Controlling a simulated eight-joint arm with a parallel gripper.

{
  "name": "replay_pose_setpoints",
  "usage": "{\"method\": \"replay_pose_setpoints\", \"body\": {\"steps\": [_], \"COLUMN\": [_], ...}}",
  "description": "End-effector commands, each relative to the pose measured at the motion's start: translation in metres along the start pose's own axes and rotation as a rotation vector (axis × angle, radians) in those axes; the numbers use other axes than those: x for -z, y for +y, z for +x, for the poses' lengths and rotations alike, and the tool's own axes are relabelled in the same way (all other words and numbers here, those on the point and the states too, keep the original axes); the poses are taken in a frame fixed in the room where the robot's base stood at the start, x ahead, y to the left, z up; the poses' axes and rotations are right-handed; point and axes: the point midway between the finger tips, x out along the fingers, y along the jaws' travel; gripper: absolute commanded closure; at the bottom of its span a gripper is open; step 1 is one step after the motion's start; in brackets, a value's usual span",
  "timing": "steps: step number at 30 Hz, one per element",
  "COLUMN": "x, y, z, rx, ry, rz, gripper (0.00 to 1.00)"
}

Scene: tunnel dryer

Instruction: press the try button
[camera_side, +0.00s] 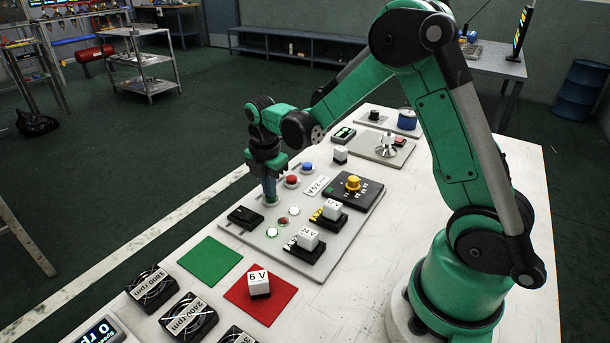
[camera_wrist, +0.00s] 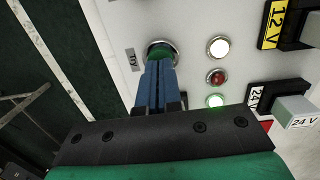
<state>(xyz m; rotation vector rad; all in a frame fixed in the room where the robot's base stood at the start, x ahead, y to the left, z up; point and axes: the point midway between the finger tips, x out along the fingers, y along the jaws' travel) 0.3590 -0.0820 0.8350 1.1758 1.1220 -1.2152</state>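The try button is a green cap in a metal ring, with a small tag beside it. It shows in the wrist view (camera_wrist: 159,50), just beyond my fingertips, and in the side view (camera_side: 271,202) it is mostly hidden under the fingers. My gripper (camera_side: 270,190) points down over it. In the wrist view its two blue fingers (camera_wrist: 160,68) are together with only a thin line between them and hold nothing. The fingertips overlap the near part of the button. I cannot tell whether it is pushed in.
Beside the button are a white lamp (camera_wrist: 218,47), a red one (camera_wrist: 216,77) and a lit green one (camera_wrist: 215,101). The panel also holds a red button (camera_side: 292,181), a blue button (camera_side: 307,167), a yellow knob (camera_side: 353,182) and a 24 V block (camera_side: 307,239). Green (camera_side: 210,260) and red mats lie in front.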

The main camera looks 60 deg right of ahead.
Motion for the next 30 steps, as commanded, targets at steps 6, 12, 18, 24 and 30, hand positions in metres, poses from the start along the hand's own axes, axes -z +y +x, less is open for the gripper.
{"method": "replay_pose_setpoints", "body": {"steps": [6,12,18,24,30], "x": [0.001,0.001,0.000,0.000,0.000], "y": [0.000,0.000,0.000,0.000,0.000], "z": [-0.053,-0.095,-0.122,-0.131,-0.131], "rx": [0.005,0.006,0.007,0.007,0.007], "ry": [0.000,0.000,0.000,0.000,0.000], "rz": [-0.003,-0.004,-0.004,-0.003,-0.003], "gripper": [1.00,1.00,1.00,1.00,1.00]}}
